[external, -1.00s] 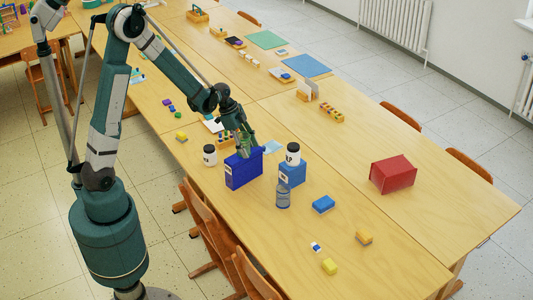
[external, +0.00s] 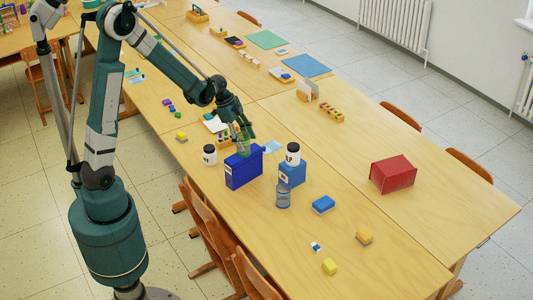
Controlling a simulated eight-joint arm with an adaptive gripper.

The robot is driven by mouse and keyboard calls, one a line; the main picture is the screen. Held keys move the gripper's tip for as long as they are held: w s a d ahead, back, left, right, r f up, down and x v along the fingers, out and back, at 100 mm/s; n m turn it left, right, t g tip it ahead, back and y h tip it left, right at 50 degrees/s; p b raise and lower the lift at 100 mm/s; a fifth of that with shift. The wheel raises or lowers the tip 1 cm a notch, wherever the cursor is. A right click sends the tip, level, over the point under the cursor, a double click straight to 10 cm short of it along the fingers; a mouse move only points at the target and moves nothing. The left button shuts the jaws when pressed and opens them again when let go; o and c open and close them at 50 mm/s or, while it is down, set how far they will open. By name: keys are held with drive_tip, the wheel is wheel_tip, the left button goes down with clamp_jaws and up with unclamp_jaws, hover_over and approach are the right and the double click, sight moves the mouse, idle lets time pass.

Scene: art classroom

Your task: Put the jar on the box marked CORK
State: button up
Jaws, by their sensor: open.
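A dark blue box (external: 243,168) stands upright near the table's front edge, with a pale label on its left end. A lighter blue box (external: 292,174) stands to its right. I cannot read CORK on either. A white jar with a black lid (external: 293,155) stands on the lighter blue box. A similar white jar (external: 209,156) stands on the table left of the dark box. A clear bluish jar (external: 283,197) stands in front of the lighter box. My gripper (external: 242,138) is open above and behind the dark box. A greenish clear shape shows at its fingertips, too small to make out.
A red box (external: 393,174) stands further right. Chairs line the front edge.

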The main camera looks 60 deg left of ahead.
drive_tip(key=v, duration=0.8)
drive_tip(key=shift+r+p, duration=0.2)
drive_tip(key=shift+p, duration=0.1)
drive_tip(key=shift+s, duration=0.1)
idle(0.4)
drive_tip(key=s+d+r+n+t+y, duration=0.1)
drive_tip(key=s+d+r+n, duration=0.1)
drive_tip(key=s, duration=0.6)
drive_tip(key=s+d+r+n+t+y, duration=0.1)
drive_tip(key=s+d+r+n, duration=0.2)
drive_tip(key=s+r+n, duration=0.2)
drive_tip(key=s+d+r+n+t+y, duration=0.1)
drive_tip(key=s+d+r+n+t, duration=0.1)
drive_tip(key=s+r, duration=0.5)
drive_tip(key=s+n, duration=0.1)
drive_tip(key=s, duration=0.4)
drive_tip(key=shift+s+d+n+y, duration=0.3)
drive_tip(key=shift+d+n, duration=0.05)
drive_tip(key=shift+n, duration=0.05)
